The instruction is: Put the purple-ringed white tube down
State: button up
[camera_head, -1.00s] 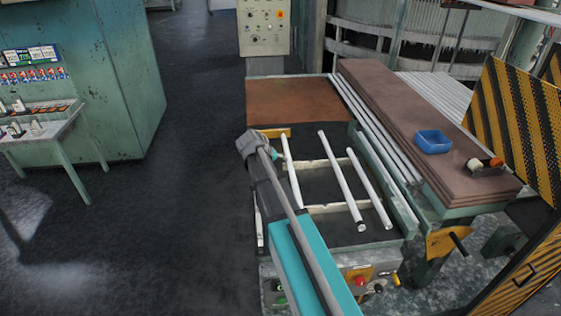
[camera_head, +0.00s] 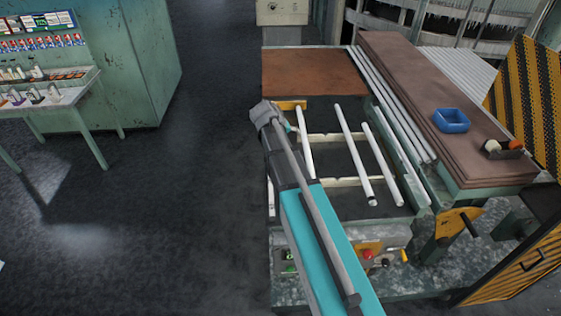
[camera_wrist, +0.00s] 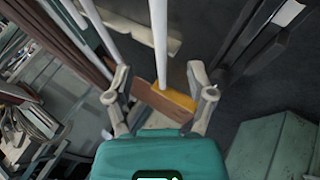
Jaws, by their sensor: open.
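Three plain-looking white tubes lie on the rack (camera_head: 350,182) in the head view: a left tube (camera_head: 307,155), a middle tube (camera_head: 355,155) and a right tube (camera_head: 382,165). No purple ring can be made out, so I cannot tell which is the purple-ringed one. My gripper (camera_wrist: 160,74) is open in the wrist view. A white tube (camera_wrist: 159,35) shows between the lines of its two fingers, apart from both. In the head view my wrist is beside the far end of the left tube, and my gripper is mostly hidden.
An orange-yellow block (camera_head: 291,105) sits at the rack's far left, below a brown plate (camera_head: 315,72). A blue bin (camera_head: 451,120) stands on the brown boards at right. A green cabinet and a small table (camera_head: 60,105) are at left. Dark floor between is clear.

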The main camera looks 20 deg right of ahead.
jog(key=s+a+f+n+g+y, duration=0.1)
jog(key=s+a+f+y, duration=0.1)
jog(key=s+a, duration=0.5)
jog(key=s+a+f+g+y, duration=0.1)
jog(key=s+a+y, duration=0.4)
jog(key=s, duration=1)
jog(key=a+f, duration=0.1)
jog(key=a, duration=0.2)
jog(key=shift+s+a+n+g, duration=0.25)
jog(key=shift+n+g, duration=0.15)
